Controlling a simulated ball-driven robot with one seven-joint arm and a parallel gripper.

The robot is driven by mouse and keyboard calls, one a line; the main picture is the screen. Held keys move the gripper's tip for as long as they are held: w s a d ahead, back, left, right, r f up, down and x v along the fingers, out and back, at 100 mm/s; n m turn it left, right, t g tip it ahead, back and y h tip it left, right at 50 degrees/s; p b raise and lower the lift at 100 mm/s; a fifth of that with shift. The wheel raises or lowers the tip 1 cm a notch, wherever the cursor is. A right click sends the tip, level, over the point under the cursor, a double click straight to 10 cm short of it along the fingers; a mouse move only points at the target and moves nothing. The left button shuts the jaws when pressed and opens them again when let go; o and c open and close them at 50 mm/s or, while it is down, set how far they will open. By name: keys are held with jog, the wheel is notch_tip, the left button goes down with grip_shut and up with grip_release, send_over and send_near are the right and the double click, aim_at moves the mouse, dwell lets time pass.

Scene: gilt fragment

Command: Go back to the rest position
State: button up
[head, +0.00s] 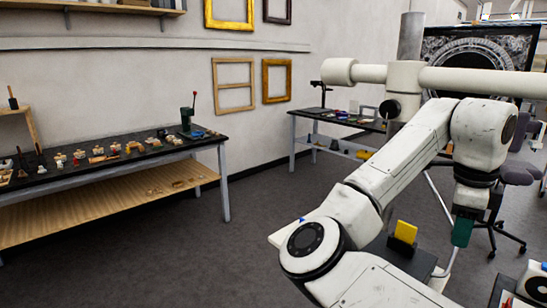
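My white arm fills the right half of the head view, bending at a large joint low in the middle. It rises to a second joint at the right and turns down from there. My gripper (463,230) seems to be at the lower end of this part, small and dark, pointing down. A teal-green patch shows at its tip. I cannot tell if this is a fingertip or a held thing, nor whether the fingers are open or shut.
A long workbench (224,190) with several small pieces stands along the left wall. A second bench (293,142) stands at the back. A yellow block (405,231) in a dark holder sits behind my arm. An office chair (518,173) is at the right. Grey floor (170,260) lies clear at the left.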

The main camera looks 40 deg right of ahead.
jog(key=w+f+n+h, duration=0.2)
jog(key=f+n, duration=0.1)
jog(key=n, duration=0.1)
jog(key=w+a+f+n+t+h, duration=0.1)
jog(key=w+f+n+h, duration=0.1)
jog(key=n, duration=0.3)
jog(key=w+f+n+t+h, duration=0.1)
jog(key=w+f+n+h, duration=0.1)
jog(key=w+f+n, duration=0.1)
jog(key=shift+a+f+n, duration=0.2)
jog(key=shift+f+n, duration=0.35)
jog(key=shift+n, duration=0.55)
jog(key=w+a+f+n+t+y, duration=0.1)
jog(key=a+f+n+t+y, duration=0.15)
jog(key=a+f+n, duration=0.75)
jog(key=a+f+n+t+y, duration=0.25)
jog(key=a+f+n, duration=0.45)
jog(key=a, duration=0.5)
jog(key=s+a+f+n+g+y, duration=0.25)
jog(key=s+a+f, duration=0.2)
jog(key=a, duration=0.35)
jog(key=s+d+f+g, duration=0.1)
jog(key=s+f+g, duration=0.2)
jog(key=s+f, duration=0.3)
jog(key=s, duration=0.4)
jog(key=shift+d+m, duration=0.35)
jog(key=shift+w, duration=0.1)
jog(key=shift+c, duration=0.2)
